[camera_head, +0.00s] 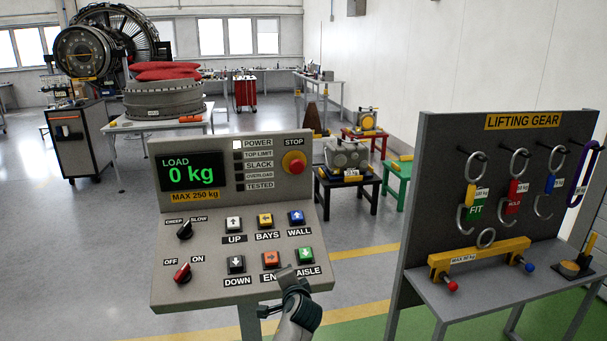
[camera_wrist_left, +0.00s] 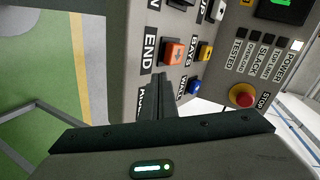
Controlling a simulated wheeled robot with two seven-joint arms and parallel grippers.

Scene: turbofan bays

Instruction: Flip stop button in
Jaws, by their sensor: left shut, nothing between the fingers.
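The red stop button (camera_head: 293,162) sits on a yellow ring at the top right of the grey control console (camera_head: 165,225). It also shows at the right of the left wrist view (camera_wrist_left: 241,95). My left gripper (camera_head: 283,272) is shut and empty at the console's lower edge, below and apart from the stop button. Its fingers hide part of the END and AISLE labels. In the left wrist view the closed fingertips (camera_wrist_left: 160,82) are near the orange END button (camera_wrist_left: 173,52); contact cannot be told. My right gripper is not in view.
The display (camera_head: 192,171) reads 0 kg and the POWER lamp (camera_head: 238,143) is lit. The green AISLE button (camera_head: 305,256), blue WALL button (camera_head: 297,217) and red OFF/ON switch (camera_head: 182,273) share the panel. The lifting gear stand (camera_head: 430,170) is at the right.

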